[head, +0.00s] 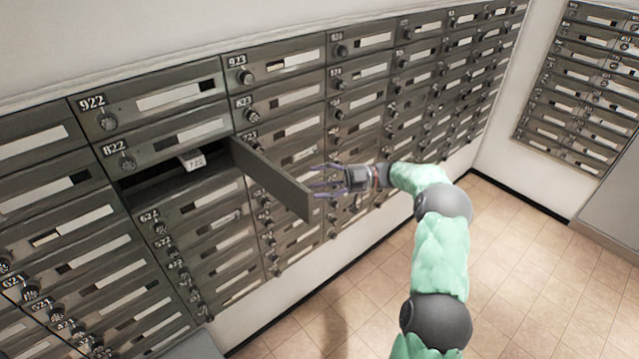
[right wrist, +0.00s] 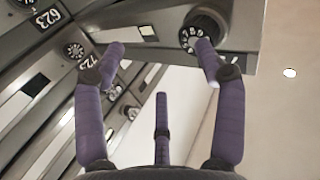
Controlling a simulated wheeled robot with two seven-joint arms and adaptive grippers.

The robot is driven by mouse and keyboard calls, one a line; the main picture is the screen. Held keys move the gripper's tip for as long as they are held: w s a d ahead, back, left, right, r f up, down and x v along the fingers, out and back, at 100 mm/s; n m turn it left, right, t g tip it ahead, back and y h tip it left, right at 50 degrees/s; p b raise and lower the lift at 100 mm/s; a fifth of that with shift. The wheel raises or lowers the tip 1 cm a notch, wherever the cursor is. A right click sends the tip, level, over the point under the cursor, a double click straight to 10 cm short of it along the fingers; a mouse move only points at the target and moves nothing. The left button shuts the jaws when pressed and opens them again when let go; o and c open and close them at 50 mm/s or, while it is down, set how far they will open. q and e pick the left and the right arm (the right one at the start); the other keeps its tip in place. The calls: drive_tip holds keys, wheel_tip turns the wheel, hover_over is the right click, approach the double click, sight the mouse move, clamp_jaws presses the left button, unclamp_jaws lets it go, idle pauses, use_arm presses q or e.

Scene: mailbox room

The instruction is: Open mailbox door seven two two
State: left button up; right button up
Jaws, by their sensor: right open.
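The door of mailbox 722 (head: 272,180) stands swung out from the wall, hinged at the right side of its opening. In the right wrist view the purple fingers (right wrist: 160,48) are spread, and the right fingertip is close to a dial knob (right wrist: 203,33) on a grey panel, likely this door. Contact cannot be told. My left gripper is not in view.
Closed grey mailboxes with dial knobs, such as 822 (head: 165,140) and 823 (head: 285,100), surround the opening. Another mailbox bank (head: 580,80) hangs on the right wall. The tiled floor (head: 540,270) to the right is clear.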

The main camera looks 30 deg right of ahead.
drive_tip(key=v, duration=1.2)
